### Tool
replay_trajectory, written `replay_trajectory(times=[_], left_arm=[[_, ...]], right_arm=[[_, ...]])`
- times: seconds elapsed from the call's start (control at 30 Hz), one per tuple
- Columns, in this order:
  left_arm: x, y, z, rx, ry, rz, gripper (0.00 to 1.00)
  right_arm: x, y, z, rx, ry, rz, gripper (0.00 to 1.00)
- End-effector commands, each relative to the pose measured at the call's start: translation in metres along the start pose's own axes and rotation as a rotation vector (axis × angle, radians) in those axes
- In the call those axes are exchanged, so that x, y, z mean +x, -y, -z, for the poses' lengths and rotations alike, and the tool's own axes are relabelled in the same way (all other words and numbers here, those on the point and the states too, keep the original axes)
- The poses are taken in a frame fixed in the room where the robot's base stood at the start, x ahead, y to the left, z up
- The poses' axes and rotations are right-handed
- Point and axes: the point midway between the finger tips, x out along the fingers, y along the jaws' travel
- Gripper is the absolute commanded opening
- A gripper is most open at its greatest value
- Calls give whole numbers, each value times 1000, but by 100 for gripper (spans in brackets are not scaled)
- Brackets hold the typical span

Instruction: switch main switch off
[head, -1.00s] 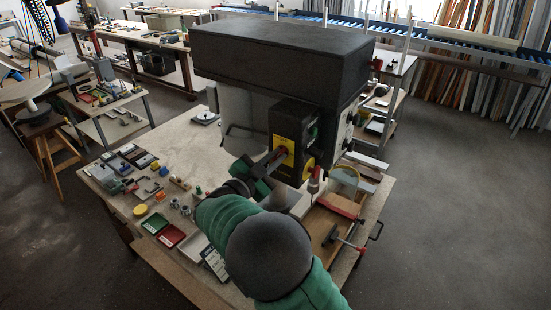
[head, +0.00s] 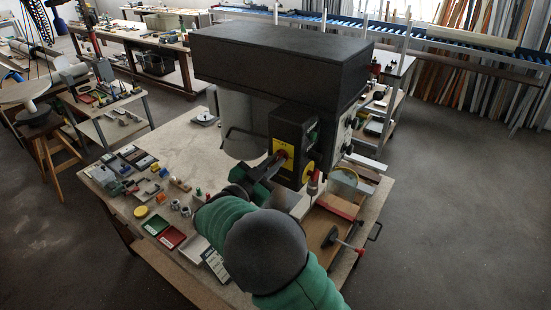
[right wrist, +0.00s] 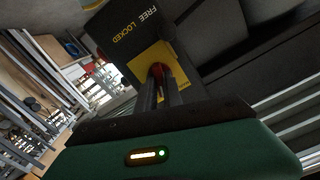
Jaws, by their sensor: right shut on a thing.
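The main switch is a red knob (right wrist: 158,71) on a yellow plate (right wrist: 178,62). It sits on the front of a black control box with the words FREE and LOCKED. In the head view the yellow plate (head: 286,147) faces my right arm under the big dark machine head. My right gripper (head: 278,160) is at the plate, shut on the red knob. In the right wrist view the two dark fingers of the gripper (right wrist: 160,84) stand on either side of the knob, which is partly hidden between them. My left gripper is not in view.
A second yellow part (head: 307,171) is beside the switch box. The wooden worktable (head: 192,148) holds small trays, blocks and tools at left. A red-handled clamp (head: 346,243) lies at the right. A grey column (head: 239,116) stands behind the box.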

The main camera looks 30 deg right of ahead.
Motion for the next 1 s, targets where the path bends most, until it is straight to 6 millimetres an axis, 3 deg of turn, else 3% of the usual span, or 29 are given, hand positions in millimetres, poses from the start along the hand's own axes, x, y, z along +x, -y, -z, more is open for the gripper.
replay_trajectory(times=[0.5,1.0], left_arm=[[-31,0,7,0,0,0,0],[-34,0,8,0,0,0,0]], right_arm=[[-3,1,-3,-326,10,2,0],[-3,2,-5,-384,8,4,0]])
